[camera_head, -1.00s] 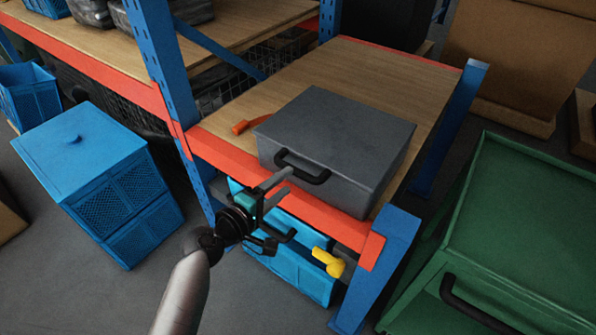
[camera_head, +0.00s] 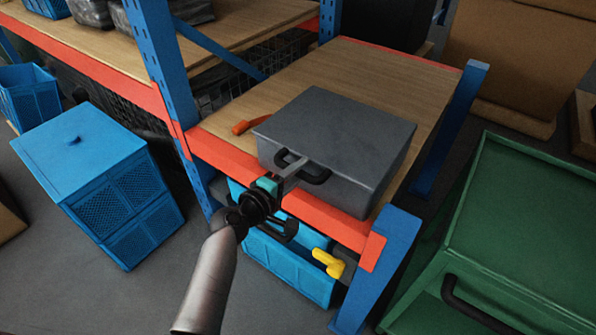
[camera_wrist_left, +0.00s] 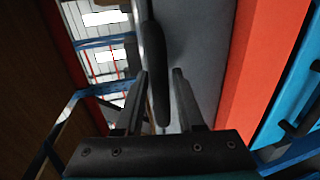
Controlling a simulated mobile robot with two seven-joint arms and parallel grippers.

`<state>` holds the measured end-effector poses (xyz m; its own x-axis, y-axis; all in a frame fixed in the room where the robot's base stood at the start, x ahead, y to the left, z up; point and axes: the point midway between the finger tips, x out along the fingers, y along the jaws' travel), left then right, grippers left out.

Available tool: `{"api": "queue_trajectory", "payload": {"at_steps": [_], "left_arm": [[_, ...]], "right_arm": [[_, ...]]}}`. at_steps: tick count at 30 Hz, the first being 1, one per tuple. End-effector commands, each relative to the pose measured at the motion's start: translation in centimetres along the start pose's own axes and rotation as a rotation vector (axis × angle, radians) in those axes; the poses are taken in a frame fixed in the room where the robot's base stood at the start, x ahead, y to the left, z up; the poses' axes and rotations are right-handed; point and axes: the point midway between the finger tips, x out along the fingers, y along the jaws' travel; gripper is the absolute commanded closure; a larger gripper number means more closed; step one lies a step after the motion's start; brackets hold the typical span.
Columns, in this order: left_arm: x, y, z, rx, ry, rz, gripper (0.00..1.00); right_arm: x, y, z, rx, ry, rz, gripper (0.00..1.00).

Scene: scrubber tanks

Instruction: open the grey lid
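The grey lid (camera_head: 345,128) is the flat top of a grey box on the wooden shelf and looks closed. A black handle (camera_head: 318,177) sticks out from the box's near side. My left gripper (camera_head: 290,165) is at the left part of this handle. In the left wrist view, the open fingers (camera_wrist_left: 160,75) stand either side of the black handle (camera_wrist_left: 157,45), with a gap showing beside it. The grey box surface (camera_wrist_left: 205,45) lies just right of the fingers. My right gripper is not in view.
The orange shelf beam (camera_head: 280,185) runs below the box front. An orange-handled item (camera_head: 240,128) lies left of the box. A blue bin with a yellow item (camera_head: 328,263) sits below. A green cart (camera_head: 530,210) stands right, a blue crate (camera_head: 85,150) left.

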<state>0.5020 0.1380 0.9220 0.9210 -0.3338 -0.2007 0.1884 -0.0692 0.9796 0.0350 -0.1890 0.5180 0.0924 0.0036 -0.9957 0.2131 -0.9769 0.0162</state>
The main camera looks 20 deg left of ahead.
Motion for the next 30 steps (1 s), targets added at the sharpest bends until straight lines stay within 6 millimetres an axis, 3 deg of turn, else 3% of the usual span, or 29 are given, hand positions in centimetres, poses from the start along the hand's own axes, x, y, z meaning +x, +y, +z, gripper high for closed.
{"api": "queue_trajectory", "payload": {"at_steps": [1,9,30], "left_arm": [[-0.02,-0.01,-0.01,0.000,0.000,0.000,0.69],[-0.03,-0.03,-0.02,0.000,0.000,-0.001,0.99],[-0.05,-0.08,-0.04,0.000,0.001,-0.002,1.00]], "right_arm": [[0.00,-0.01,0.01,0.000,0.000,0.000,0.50],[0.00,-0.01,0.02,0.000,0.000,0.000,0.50],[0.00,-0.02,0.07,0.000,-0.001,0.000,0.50]]}}
